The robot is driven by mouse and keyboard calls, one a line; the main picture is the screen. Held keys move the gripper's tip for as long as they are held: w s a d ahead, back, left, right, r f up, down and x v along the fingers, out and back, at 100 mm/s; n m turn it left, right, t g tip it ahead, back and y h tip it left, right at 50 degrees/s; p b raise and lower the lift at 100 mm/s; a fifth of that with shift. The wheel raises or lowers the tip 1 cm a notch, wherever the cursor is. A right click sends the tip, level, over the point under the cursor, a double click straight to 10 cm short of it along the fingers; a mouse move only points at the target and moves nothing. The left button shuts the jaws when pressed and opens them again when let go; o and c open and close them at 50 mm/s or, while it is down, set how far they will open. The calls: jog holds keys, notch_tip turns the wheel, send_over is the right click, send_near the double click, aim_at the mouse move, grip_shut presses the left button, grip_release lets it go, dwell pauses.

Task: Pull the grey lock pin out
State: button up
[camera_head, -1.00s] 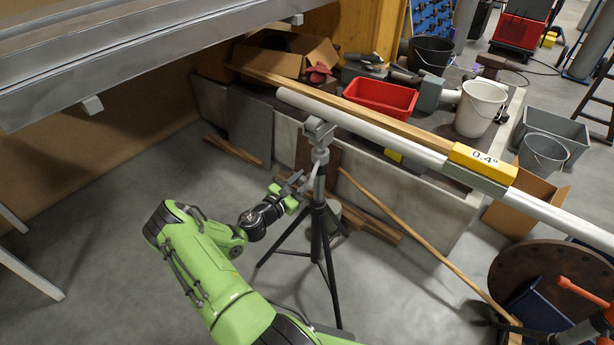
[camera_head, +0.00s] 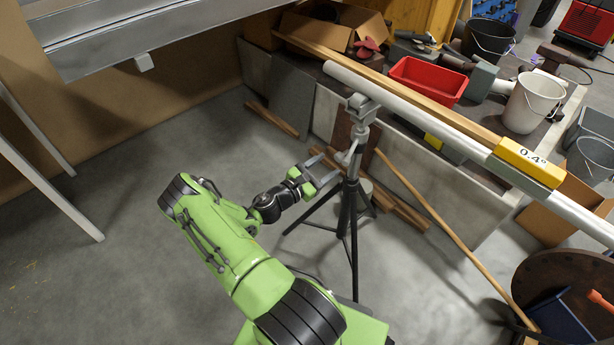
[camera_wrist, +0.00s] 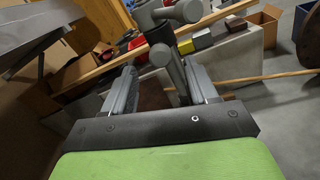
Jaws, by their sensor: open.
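A dark tripod stand (camera_head: 349,205) stands on the floor, with a grey clamp head (camera_head: 363,106) under a long pale pipe (camera_head: 430,114). A light grey piece (camera_head: 345,157) sticks out from the upper post and may be the lock pin. In the wrist view, a grey round-ended pin (camera_wrist: 162,55) points toward the camera, in line with the gap between the fingers. My gripper (camera_head: 326,168) is open and empty, just left of the post, its fingers toward it. In the wrist view my gripper (camera_wrist: 160,92) has its fingers apart. Contact with the pin cannot be told.
A yellow level block (camera_head: 528,161) sits on the pipe. Behind are a bench holding a red bin (camera_head: 428,81) and a white bucket (camera_head: 533,102). A wooden stick (camera_head: 445,238) leans right of the tripod. The tripod legs spread near my arm. Floor at left is clear.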

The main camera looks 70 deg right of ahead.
jog(key=p+v, duration=0.1)
jog(key=v, duration=0.9)
